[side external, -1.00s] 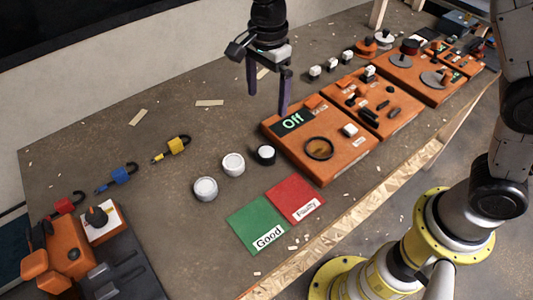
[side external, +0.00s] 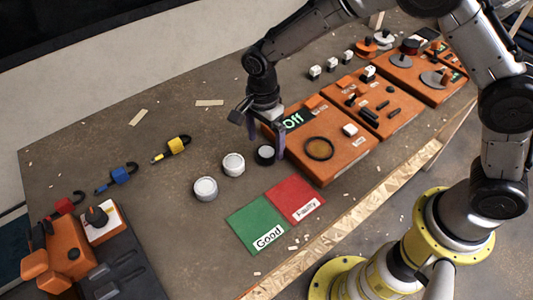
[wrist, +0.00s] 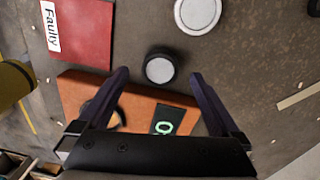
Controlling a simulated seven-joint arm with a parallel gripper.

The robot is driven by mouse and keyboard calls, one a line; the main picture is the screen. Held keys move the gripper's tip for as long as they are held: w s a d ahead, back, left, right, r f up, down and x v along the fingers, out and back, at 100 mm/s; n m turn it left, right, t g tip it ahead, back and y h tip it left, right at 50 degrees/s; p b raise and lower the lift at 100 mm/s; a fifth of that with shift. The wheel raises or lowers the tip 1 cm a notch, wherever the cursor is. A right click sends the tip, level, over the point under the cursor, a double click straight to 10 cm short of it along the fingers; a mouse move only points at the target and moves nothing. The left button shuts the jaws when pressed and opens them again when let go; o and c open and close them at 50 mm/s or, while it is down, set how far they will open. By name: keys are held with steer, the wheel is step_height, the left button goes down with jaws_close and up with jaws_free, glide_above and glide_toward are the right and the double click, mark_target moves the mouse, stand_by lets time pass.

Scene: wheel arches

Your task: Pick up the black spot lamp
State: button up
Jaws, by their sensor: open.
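The black spot lamp (side external: 265,155) is a short black cylinder with a white face, standing on the table left of the orange "Off" box. In the wrist view the black spot lamp (wrist: 160,67) lies just beyond my fingertips, roughly centred between them. My gripper (side external: 266,146) is low over the lamp and points down. In the wrist view my gripper (wrist: 158,74) has its two purple fingers wide apart with nothing held between them.
A white lamp (side external: 233,164) and a grey-rimmed lamp (side external: 205,188) stand left of the black one. The orange box (side external: 338,158) is close on its right. Green "Good" (side external: 256,222) and red "Faulty" (side external: 293,199) mats lie in front. Padlocks lie further left.

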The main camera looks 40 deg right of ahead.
mark_target(266, 152)
steer(key=shift+f, duration=1.5)
steer(key=shift+c, duration=0.2)
steer(key=c, duration=1.4)
steer(key=shift+r, duration=0.1)
